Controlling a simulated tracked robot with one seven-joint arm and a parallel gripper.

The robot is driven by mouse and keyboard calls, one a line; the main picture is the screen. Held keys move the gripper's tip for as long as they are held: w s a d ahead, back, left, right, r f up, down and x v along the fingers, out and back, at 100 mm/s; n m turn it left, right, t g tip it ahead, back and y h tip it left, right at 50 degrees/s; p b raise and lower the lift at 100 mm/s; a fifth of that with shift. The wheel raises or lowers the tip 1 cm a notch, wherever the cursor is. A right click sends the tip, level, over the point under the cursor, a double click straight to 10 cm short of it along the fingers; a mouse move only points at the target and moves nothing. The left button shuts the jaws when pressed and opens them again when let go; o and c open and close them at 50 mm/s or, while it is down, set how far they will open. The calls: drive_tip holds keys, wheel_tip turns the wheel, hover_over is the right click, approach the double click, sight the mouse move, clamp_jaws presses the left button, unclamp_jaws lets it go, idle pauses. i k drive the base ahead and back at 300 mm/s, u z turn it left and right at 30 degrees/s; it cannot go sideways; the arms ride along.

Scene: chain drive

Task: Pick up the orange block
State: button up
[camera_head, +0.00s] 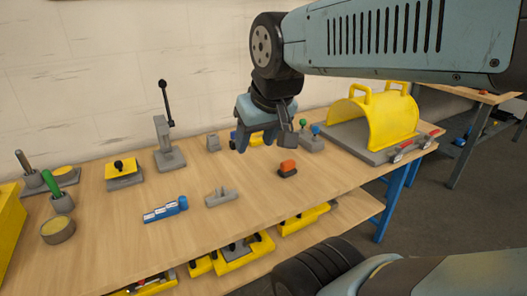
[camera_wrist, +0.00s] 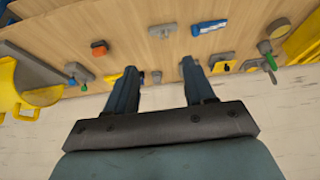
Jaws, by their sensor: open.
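The orange block (camera_head: 288,166) sits on a dark base on the wooden workbench (camera_head: 240,215), right of centre in the head view. It also shows in the wrist view (camera_wrist: 99,46), upper left, clear of the fingers. My gripper (camera_head: 265,146) hangs above the bench, up and to the left of the block in the head view. In the wrist view my gripper (camera_wrist: 160,72) has its two blue fingers spread apart with nothing held between them. The block and the gripper are not touching.
A yellow arched cover (camera_head: 378,118) stands at the back right, beside green and blue knobs (camera_head: 310,132). A grey bracket (camera_head: 221,197) and a blue-white part (camera_head: 165,210) lie left of the block. A tall lever (camera_head: 168,140) stands farther left. Bench in front of the block is clear.

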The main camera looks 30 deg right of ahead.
sight(288, 169)
drive_tip(key=u, duration=0.65)
drive_tip(key=k, duration=0.85)
drive_tip(key=z, duration=0.75)
drive_tip(key=i, duration=1)
drive_tip(key=u, duration=0.05)
